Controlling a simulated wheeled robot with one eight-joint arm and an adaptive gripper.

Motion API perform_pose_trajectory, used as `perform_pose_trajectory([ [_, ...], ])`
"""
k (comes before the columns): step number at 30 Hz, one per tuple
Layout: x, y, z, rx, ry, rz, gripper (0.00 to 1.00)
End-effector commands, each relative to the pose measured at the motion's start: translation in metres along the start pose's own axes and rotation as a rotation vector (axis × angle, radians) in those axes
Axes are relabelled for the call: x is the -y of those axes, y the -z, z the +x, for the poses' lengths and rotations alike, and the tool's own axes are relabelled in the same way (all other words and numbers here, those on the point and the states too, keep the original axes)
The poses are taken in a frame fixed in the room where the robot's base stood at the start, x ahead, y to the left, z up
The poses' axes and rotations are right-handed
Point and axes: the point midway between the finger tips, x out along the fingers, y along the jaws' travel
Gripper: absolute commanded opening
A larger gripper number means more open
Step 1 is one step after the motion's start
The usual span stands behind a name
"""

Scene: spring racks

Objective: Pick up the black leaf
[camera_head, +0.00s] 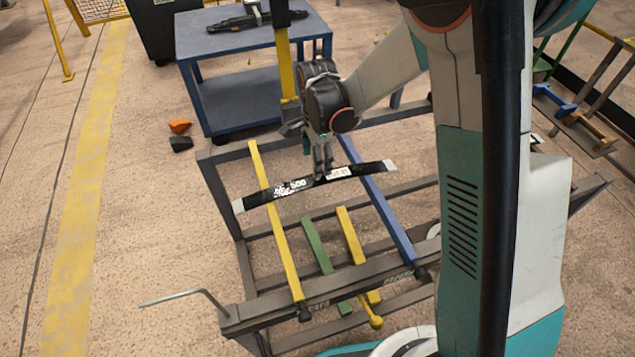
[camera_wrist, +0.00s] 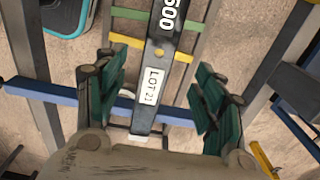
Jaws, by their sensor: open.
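The black leaf (camera_head: 298,186) is a long, slightly curved dark strip with light ends, white markings and a white label. In the head view it lies across a yellow bar (camera_head: 276,225) and a blue bar (camera_head: 378,203) of the grey rack (camera_head: 240,245). My gripper (camera_head: 322,174) points down at the leaf's middle. In the wrist view my gripper (camera_wrist: 161,90) is open, with its green-padded fingers on either side of the leaf (camera_wrist: 158,70) and gaps visible on both sides. Contact with the leaf cannot be told.
Lower in the rack are a green bar (camera_head: 324,258) and a short yellow bar (camera_head: 351,236). A bent grey rod (camera_head: 190,293) sticks out at the left front. A blue table (camera_head: 225,55) stands behind. Orange (camera_head: 180,126) and black (camera_head: 181,144) pieces lie on the floor.

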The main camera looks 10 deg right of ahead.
Motion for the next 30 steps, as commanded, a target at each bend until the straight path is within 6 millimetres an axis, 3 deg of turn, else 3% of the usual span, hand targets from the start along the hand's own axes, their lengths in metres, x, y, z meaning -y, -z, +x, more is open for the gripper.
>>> perform_pose_trajectory([
  [1,0.0,0.0,0.014,0.0,0.0,0.0,0.63],
  [4,0.0,0.0,0.029,0.0,0.001,-0.001,0.63],
  [14,0.0,0.001,0.049,0.0,0.001,-0.001,0.63],
  [22,-0.001,0.002,0.087,0.0,0.001,-0.001,0.63],
  [30,-0.001,0.002,0.094,0.0,0.001,-0.001,0.63],
])
